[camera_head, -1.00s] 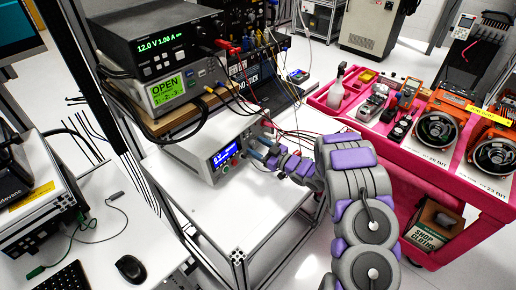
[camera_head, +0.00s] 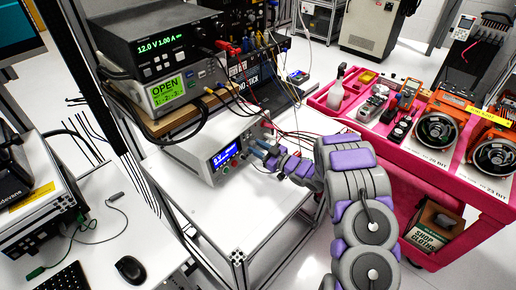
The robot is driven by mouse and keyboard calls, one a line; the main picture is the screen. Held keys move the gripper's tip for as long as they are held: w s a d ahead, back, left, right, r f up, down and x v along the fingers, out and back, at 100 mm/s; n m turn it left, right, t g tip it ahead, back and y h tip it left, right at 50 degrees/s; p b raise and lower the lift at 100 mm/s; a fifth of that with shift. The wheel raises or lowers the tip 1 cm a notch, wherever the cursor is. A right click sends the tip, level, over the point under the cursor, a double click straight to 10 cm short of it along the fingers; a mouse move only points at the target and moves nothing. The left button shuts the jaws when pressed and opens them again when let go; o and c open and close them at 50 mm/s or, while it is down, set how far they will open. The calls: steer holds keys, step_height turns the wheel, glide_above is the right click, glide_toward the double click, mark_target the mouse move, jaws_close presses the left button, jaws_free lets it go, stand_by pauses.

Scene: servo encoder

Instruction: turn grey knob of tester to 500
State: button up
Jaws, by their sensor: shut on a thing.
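The tester (camera_head: 205,143) is a white box with a lit blue display (camera_head: 226,155) on its front panel, standing on the white bench. The display's figures are too small to read surely. My gripper (camera_head: 257,149) is at the right part of that front panel, reached from the right by my grey and purple arm. It is shut on the tester's knob, which is mostly hidden behind the fingers. Small coloured buttons or sockets show under the display.
Red and black leads (camera_head: 290,133) hang beside the tester's right side. A stacked power supply (camera_head: 160,45) and a meter reading OPEN (camera_head: 168,88) stand behind. A pink cart (camera_head: 395,145) with motors is at the right. The bench front (camera_head: 225,215) is clear.

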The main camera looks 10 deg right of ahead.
steer(key=shift+r+p, duration=0.1)
steer(key=shift+p, duration=0.25)
steer(key=m+p, duration=0.2)
steer(key=p, duration=0.1)
steer(key=m+p, duration=0.2)
steer(key=shift+r, duration=0.25)
steer(key=m+h+p, duration=0.1)
steer(key=m+p, duration=0.2)
steer(key=m, duration=0.1)
steer(key=shift+a+t+p, duration=0.1)
steer(key=shift+t+p, duration=0.3)
steer(key=m+p, duration=0.3)
steer(key=m, duration=0.2)
steer(key=shift+s+a+h, duration=0.1)
steer(key=shift+s+h, duration=0.05)
steer(key=shift+h, duration=0.25)
steer(key=shift+f+m+h+p, duration=0.1)
steer(key=shift+m+h+p, duration=0.2)
steer(key=shift+m+p, duration=1.3)
steer(key=shift+m+b, duration=0.4)
steer(key=shift+m, duration=0.2)
steer(key=o, duration=1)
steer(key=shift+f, duration=0.1)
steer(key=shift+o, duration=0.2)
